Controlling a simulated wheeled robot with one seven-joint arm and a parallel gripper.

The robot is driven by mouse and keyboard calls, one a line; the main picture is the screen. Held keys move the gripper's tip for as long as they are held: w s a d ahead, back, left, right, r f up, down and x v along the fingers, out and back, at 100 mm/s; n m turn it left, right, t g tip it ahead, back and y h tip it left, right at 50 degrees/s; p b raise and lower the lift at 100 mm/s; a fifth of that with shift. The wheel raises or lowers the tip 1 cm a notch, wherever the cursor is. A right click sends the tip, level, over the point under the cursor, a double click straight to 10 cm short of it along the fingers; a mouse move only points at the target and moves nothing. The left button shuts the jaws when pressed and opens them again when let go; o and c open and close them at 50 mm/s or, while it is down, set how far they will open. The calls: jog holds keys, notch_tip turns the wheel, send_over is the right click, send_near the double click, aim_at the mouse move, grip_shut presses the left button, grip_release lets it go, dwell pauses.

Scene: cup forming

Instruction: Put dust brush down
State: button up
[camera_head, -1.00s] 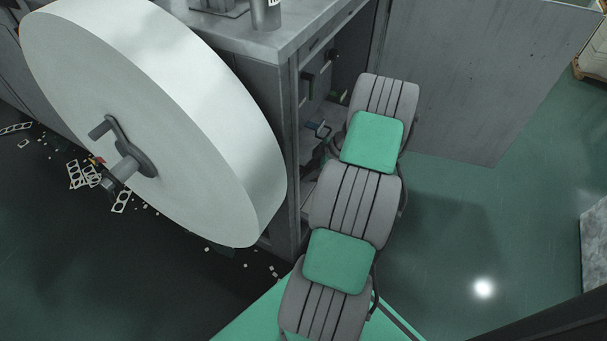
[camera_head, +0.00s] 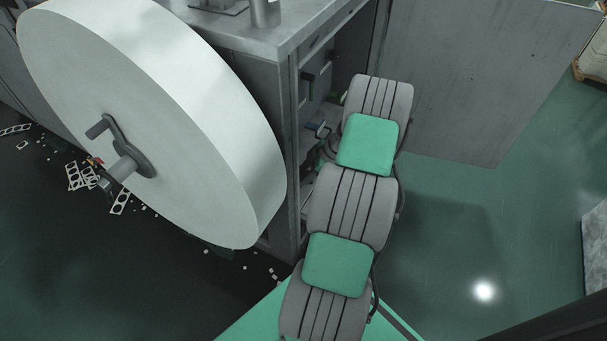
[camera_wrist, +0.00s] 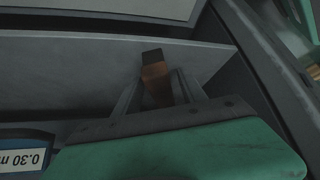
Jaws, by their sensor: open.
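The dust brush, as far as I can tell, is the brown wooden piece with a dark end (camera_wrist: 155,72) in the wrist view. It lies over a grey shelf-like surface (camera_wrist: 80,75). My gripper (camera_wrist: 160,80) has its fingers apart, one on each side of the brown piece. I cannot tell whether either finger touches it. The lower part of the piece is hidden by the gripper's body. In the head view my arm reaches into the machine's open side, and its end and the brush are hidden.
A large white paper roll (camera_head: 140,130) stands left of my arm. The machine's grey top (camera_head: 270,30) is above the opening, and a grey panel (camera_head: 470,80) stands right.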

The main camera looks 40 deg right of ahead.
jog(key=p+v, duration=0.3)
jog(key=v, duration=0.9)
jog(key=shift+p, duration=0.3)
jog(key=shift+s, duration=0.1)
